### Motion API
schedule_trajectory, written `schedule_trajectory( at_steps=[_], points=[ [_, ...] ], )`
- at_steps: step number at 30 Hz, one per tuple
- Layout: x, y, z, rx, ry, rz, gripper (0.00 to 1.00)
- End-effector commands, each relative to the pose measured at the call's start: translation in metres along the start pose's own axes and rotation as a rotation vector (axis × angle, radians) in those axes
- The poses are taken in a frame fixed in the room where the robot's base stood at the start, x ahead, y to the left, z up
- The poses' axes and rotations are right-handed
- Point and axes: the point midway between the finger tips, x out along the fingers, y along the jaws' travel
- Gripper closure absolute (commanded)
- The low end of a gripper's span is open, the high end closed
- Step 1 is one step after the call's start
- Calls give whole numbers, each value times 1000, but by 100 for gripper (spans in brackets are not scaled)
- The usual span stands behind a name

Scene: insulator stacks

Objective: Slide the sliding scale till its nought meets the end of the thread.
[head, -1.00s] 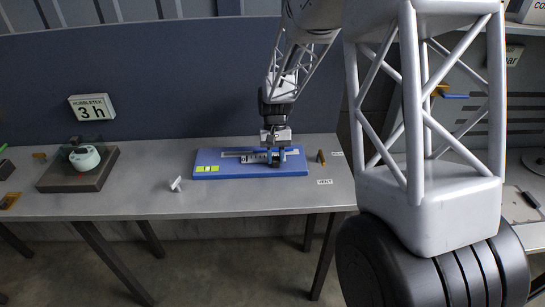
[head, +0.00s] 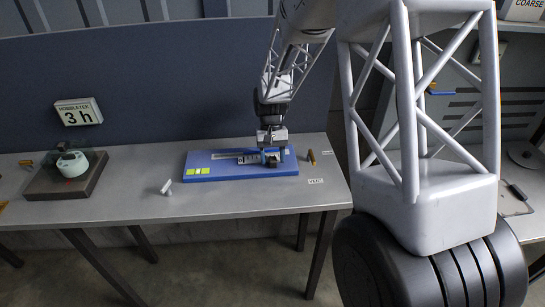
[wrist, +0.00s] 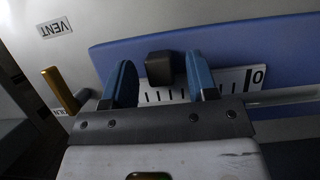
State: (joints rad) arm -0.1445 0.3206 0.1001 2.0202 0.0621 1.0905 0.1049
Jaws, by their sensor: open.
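The sliding scale (wrist: 227,80) is a white plate with black marks and a nought near its right end in the wrist view. A dark block (wrist: 159,67) stands at the scale. My gripper (wrist: 160,88) is open, with one blue finger on each side of the block and a gap to each. In the head view my gripper (head: 270,156) is low over the right part of the blue board (head: 222,171), and the scale (head: 247,159) shows to its left. I cannot make out the thread or its end.
Yellow-green squares (head: 198,171) mark the board's left front. A small white piece (head: 167,187) stands on the grey table left of the board. A brass-coloured peg (head: 311,157) stands to its right. A dark stand with a pale device (head: 72,164) is far left.

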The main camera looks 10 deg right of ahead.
Motion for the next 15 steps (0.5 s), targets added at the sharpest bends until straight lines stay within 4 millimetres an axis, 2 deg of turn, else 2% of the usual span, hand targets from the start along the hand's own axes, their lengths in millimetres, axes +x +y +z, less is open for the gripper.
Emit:
schedule_trajectory(
  at_steps=[8, 15],
  points=[
    [-16, 0, 0, 0, 1, 0, 47],
    [-47, 0, 0, 0, 2, 0, 47]
  ],
)
